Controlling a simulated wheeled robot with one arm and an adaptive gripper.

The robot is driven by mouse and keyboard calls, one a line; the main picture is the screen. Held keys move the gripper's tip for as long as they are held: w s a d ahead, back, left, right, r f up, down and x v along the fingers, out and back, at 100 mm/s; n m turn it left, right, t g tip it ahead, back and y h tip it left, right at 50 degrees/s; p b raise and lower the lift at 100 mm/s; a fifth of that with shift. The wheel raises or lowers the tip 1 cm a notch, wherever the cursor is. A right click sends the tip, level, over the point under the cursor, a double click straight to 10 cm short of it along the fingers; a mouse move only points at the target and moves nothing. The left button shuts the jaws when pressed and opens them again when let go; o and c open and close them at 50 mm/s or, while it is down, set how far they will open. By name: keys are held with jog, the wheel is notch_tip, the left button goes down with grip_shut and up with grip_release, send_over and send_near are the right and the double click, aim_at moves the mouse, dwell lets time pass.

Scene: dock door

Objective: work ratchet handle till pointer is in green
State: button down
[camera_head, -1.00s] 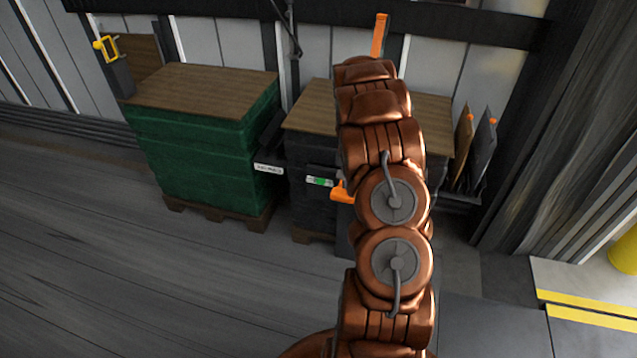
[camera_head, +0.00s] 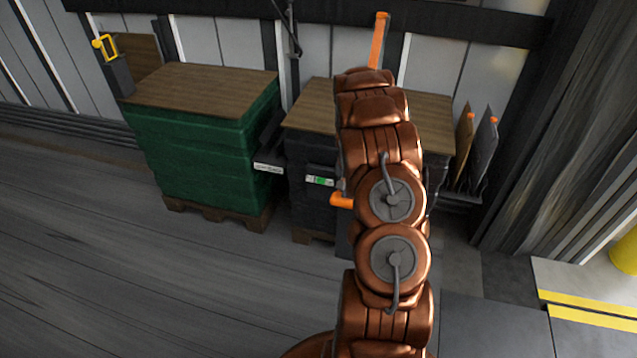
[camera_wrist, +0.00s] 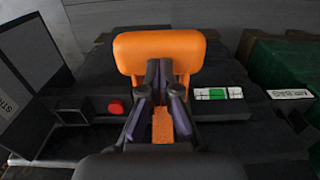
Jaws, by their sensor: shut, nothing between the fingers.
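The ratchet handle (camera_wrist: 158,48) has a wide orange grip; in the head view its left end (camera_head: 341,200) shows beside my arm. My gripper (camera_wrist: 160,68) is shut with nothing held, and its dark fingers overlap the grip's lower middle in the wrist view. I cannot tell whether they touch it. An orange strip (camera_wrist: 162,125) shows between the finger links. The gauge (camera_wrist: 219,94) has a green band between white bands, right of the handle; it also shows in the head view (camera_head: 319,181). I cannot make out its pointer. My arm hides the gripper in the head view.
A red button (camera_wrist: 115,107) sits left of the handle. A green-wrapped pallet load (camera_head: 205,150) stands left of the dark unit (camera_head: 310,205). An upright orange bar (camera_head: 379,40) rises behind my arm. Open floor (camera_head: 120,270) lies at the front left.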

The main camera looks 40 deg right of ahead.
jog(key=shift+f, duration=1)
jog(key=shift+r, duration=3.25)
notch_tip(320, 180, up, 5)
jog(key=shift+r, duration=0.1)
